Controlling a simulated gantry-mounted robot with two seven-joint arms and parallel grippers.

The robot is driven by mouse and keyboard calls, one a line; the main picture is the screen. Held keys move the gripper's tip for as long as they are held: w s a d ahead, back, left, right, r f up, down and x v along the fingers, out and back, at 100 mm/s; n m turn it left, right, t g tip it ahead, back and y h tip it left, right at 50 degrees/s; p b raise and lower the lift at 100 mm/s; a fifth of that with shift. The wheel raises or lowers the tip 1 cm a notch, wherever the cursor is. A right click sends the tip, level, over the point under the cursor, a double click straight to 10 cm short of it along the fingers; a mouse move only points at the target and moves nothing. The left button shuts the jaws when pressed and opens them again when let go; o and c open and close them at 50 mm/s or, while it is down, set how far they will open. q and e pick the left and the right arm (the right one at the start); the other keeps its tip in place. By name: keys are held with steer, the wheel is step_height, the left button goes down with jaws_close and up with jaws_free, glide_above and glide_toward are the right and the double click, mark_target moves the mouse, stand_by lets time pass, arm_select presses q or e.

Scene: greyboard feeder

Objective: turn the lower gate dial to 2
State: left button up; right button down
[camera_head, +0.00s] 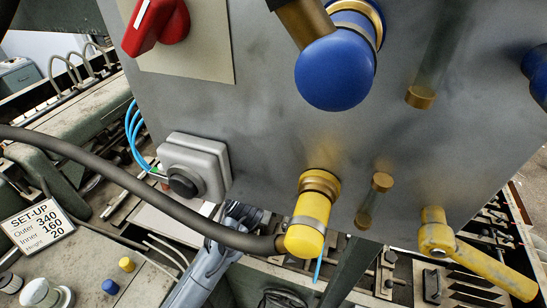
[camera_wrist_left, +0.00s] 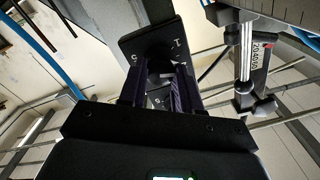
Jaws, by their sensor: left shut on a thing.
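My left gripper (camera_wrist_left: 159,76) shows in the left wrist view, with its two dark fingers closed on a dark dial (camera_wrist_left: 156,56). The dial stands in front of a dark plate (camera_wrist_left: 150,34) with white numerals. A 1 shows to the upper right of the fingers, and another numeral, perhaps a 5, to the left. The fingers and shadow hide most of the dial, so its pointer and setting cannot be read. I cannot make out the gripper or this dial in the head view. My right gripper is in neither view.
In the head view a large grey panel (camera_head: 270,120) fills the middle. It carries a red switch (camera_head: 158,22), a blue knob (camera_head: 336,72) and a yellow fitting (camera_head: 306,237) with a dark hose (camera_head: 140,190). A metal post (camera_wrist_left: 245,58) stands right of the dial in the wrist view.

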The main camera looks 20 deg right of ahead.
arm_select(q)
steer(key=shift+m+b, duration=0.45)
steer(key=shift+m, duration=0.75)
steer(key=o, duration=1.1)
steer(key=shift+c, duration=0.2)
steer(key=shift+a, duration=0.1)
steer(key=p+v, duration=0.6)
steer(key=v, duration=0.4)
steer(key=shift+s+a, duration=0.2)
steer(key=shift+s, duration=0.1)
